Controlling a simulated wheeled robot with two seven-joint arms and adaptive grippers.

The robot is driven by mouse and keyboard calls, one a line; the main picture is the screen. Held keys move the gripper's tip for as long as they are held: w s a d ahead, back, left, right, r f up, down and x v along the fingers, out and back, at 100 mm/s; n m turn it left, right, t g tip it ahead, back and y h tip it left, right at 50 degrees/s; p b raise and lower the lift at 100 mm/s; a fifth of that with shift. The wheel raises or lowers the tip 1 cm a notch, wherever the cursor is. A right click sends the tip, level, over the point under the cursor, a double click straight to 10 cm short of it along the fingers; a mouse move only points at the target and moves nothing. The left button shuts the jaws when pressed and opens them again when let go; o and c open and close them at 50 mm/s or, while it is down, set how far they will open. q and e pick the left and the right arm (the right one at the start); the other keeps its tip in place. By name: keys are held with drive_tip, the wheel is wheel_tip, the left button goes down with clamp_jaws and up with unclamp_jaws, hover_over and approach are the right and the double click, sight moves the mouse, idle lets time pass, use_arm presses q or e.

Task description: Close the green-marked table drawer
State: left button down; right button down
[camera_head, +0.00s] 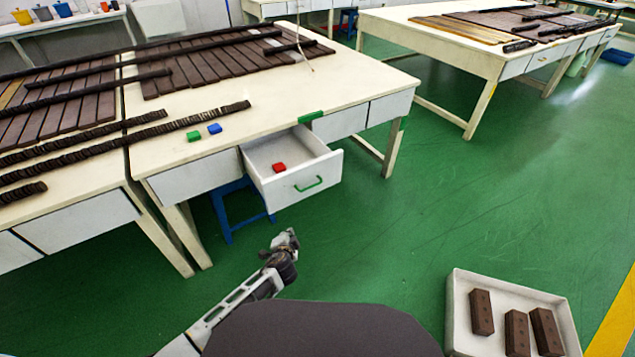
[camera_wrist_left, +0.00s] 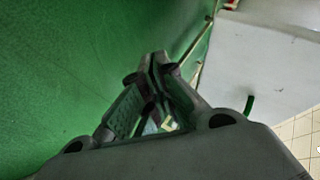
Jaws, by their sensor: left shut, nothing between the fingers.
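The table drawer (camera_head: 298,184) is pulled out from the front of the white table (camera_head: 225,105). Its white front bears a green handle (camera_head: 309,184), and a green mark (camera_head: 311,117) sits on the table edge above it. A red block (camera_head: 279,168) lies inside the drawer. My left gripper (camera_head: 289,236) is shut and empty, in front of and below the drawer front, apart from it. In the left wrist view the shut fingers (camera_wrist_left: 152,62) point up the picture, with a white panel and the green handle (camera_wrist_left: 249,104) to their right. My right gripper is not in view.
Green (camera_head: 193,136) and blue (camera_head: 214,128) blocks lie on the table top near dark slats. A blue stool (camera_head: 229,215) stands beneath the table, left of the drawer. A white tray (camera_head: 459,310) with dark bricks is at bottom right. Green floor lies open to the right.

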use_arm(q)
drive_tip(key=w+d+r+m+t+h, duration=0.2)
drive_tip(key=d+r+m+t+h, duration=0.2)
drive_tip(key=d+r, duration=0.7)
drive_tip(key=shift+w+r+m+t+h, duration=0.3)
drive_tip(key=shift+r+m+t, duration=1.15)
drive_tip(key=shift+m, duration=0.85)
drive_tip(key=shift+r+g, duration=0.25)
